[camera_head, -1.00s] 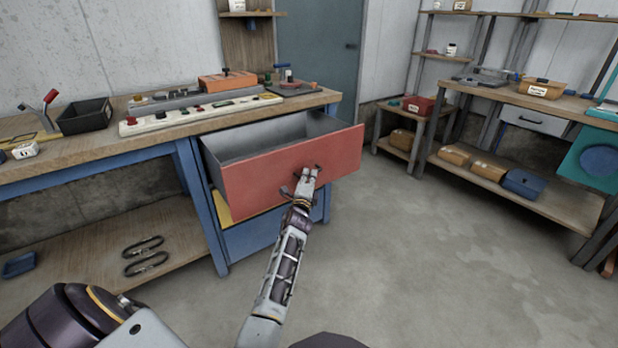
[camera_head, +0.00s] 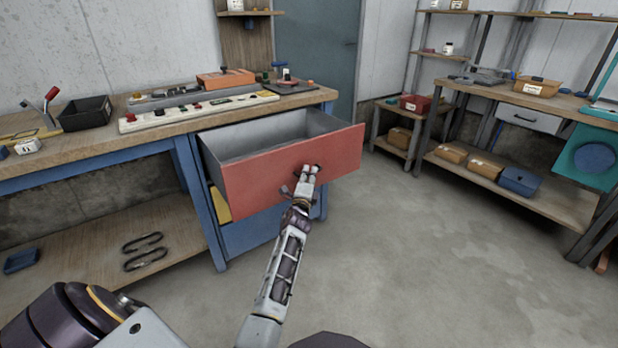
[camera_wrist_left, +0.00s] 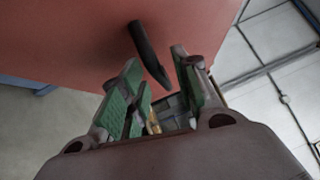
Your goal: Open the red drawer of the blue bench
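The red drawer (camera_head: 270,178) of the blue bench (camera_head: 206,207) stands far out in the head view, its grey inside showing and empty where visible. In the left wrist view its red front (camera_wrist_left: 70,40) fills the upper part, with a dark bar handle (camera_wrist_left: 147,48). My left gripper (camera_head: 308,172) is at the front's right half in the head view. In the wrist view its green-padded fingers (camera_wrist_left: 157,58) are apart, with the handle's lower end between their tips and gaps showing beside it. Firm contact cannot be told. My right gripper is out of view.
A blue drawer (camera_head: 255,232) sits below the red one. The benchtop (camera_head: 100,143) holds a black bin (camera_head: 86,114), a switch strip (camera_head: 195,112) and an orange box (camera_head: 225,78). Shelving (camera_head: 520,190) stands at the right. The concrete floor (camera_head: 430,270) between is clear.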

